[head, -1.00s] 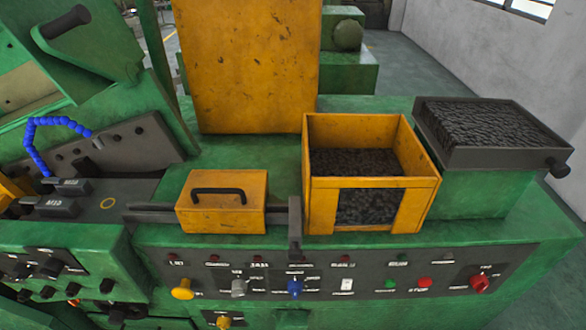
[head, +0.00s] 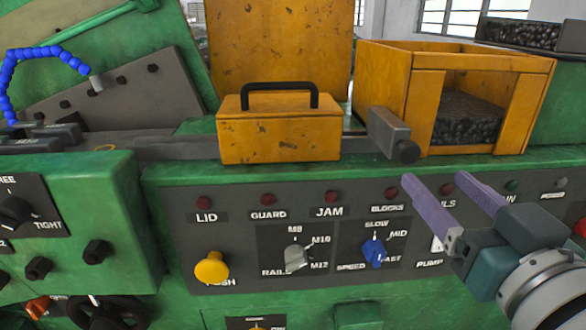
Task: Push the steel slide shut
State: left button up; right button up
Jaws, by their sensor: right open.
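A grey steel block (head: 384,130) with a dark round knob (head: 406,152) sits between the yellow box and the yellow bin; it looks like the steel slide's end. A grey steel bar (head: 180,147) runs level to the left of the yellow box (head: 280,130), which has a black handle. My left gripper is not in view.
The yellow bin (head: 390,85) holds dark small parts. A panel (head: 330,225) with lamps, a yellow button (head: 212,268) and a blue knob (head: 374,252) fills the front below. A blue jointed hose (head: 45,52) stands at the left.

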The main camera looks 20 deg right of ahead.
aim_at(412, 153)
jog(key=b+x, duration=0.3)
jog(key=x, duration=0.5)
jog(key=shift+w+d, duration=0.15)
jog(key=shift+d, duration=0.1)
jog(key=shift+b+x, duration=0.35)
jog(key=shift+x, duration=0.4)
jog(key=shift+r, duration=0.1)
jog(key=c, duration=0.9)
grip_shut()
